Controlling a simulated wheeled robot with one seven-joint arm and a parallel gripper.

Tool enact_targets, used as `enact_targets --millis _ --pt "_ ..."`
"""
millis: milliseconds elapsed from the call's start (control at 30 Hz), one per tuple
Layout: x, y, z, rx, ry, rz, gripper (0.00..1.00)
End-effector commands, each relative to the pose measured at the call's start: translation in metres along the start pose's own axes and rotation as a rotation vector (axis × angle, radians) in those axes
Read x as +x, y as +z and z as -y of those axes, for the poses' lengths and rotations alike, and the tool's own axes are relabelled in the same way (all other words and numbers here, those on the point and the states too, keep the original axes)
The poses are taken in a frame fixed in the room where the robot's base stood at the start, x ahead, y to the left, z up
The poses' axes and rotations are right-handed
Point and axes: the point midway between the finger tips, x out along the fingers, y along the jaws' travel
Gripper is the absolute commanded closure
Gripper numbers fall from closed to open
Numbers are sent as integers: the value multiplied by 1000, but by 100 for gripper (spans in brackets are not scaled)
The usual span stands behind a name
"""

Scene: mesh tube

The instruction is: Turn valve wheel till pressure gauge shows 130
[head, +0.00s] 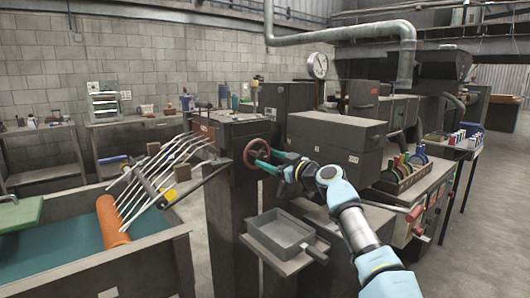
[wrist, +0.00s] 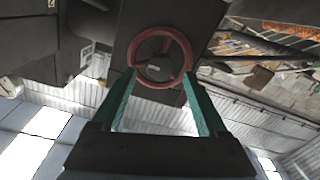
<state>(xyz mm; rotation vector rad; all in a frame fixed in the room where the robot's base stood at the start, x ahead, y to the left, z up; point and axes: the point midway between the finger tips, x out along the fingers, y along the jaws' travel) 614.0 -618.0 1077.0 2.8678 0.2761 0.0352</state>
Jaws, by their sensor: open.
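The red valve wheel (head: 257,153) is on the side of a dark machine column, at the middle of the head view. In the wrist view the wheel (wrist: 131,57) is ahead of my gripper (wrist: 160,85). The two green fingers are spread apart, with nothing held between them, and their tips reach the lower part of the wheel's rim. I cannot tell whether they touch it. In the head view my gripper (head: 257,160) is at the wheel from the right. The round white pressure gauge (head: 318,65) stands above the machine; its reading is too small to make out.
A grey tray (head: 283,234) juts out below the wheel. A dark box-shaped housing (head: 336,143) is behind my arm. A rack of white rods (head: 158,178) and an orange roller (head: 112,220) are at the left. Open floor lies at the far right.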

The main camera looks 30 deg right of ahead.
Motion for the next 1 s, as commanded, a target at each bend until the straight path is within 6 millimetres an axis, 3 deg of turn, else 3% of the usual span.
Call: enact_targets --millis 200,567,1000 --pt "24 -1 0 1 0 -1 24" --pt "29 0 0 0 0 0 24" --pt "29 0 0 0 0 0 72"
